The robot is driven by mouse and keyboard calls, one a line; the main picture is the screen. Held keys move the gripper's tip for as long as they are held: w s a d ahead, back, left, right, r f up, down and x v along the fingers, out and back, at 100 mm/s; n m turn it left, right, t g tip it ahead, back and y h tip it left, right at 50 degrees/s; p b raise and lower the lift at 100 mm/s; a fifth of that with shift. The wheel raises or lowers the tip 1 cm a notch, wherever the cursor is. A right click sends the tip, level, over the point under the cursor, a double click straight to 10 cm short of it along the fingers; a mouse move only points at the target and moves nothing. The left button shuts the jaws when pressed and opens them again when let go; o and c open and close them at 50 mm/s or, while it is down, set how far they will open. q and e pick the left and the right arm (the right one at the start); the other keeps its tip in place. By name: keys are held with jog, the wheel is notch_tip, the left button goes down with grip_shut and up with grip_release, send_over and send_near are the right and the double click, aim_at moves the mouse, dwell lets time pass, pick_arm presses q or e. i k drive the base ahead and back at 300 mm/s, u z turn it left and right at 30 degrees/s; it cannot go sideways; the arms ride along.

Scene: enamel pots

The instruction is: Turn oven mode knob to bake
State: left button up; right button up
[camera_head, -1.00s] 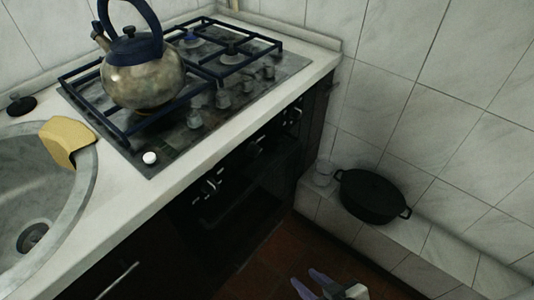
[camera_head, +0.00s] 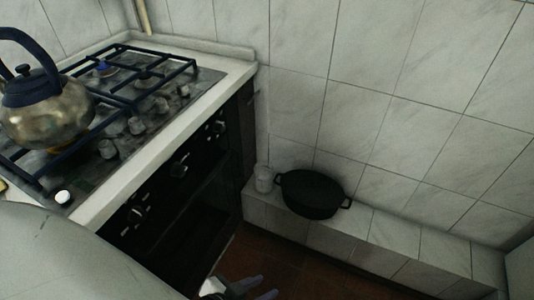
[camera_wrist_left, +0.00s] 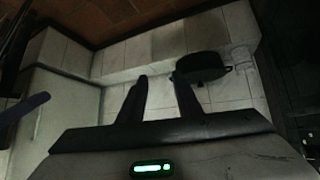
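The oven front under the counter carries several dark knobs with pale marks: a near one (camera_head: 137,213), a middle one (camera_head: 180,170) and a far one (camera_head: 218,128). I cannot read their labels or tell which is the mode knob. My left gripper (camera_head: 254,289) is at the bottom edge of the head view, below and right of the oven front, apart from the knobs. In the left wrist view, its two dark fingers (camera_wrist_left: 160,95) are apart with nothing between them. A purplish finger-like bar at that view's left edge may be part of my right gripper.
A kettle (camera_head: 45,118) stands on the gas hob, whose own knobs (camera_head: 122,138) line its front. A black pot (camera_head: 311,193) and a clear glass (camera_head: 264,178) stand on the tiled ledge (camera_head: 385,232) by the wall. The floor (camera_head: 268,252) between oven and ledge is narrow.

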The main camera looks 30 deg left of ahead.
aim_at(177, 169)
jog(key=z, duration=0.8)
jog(key=i, duration=0.4)
jog(key=u, duration=1.9)
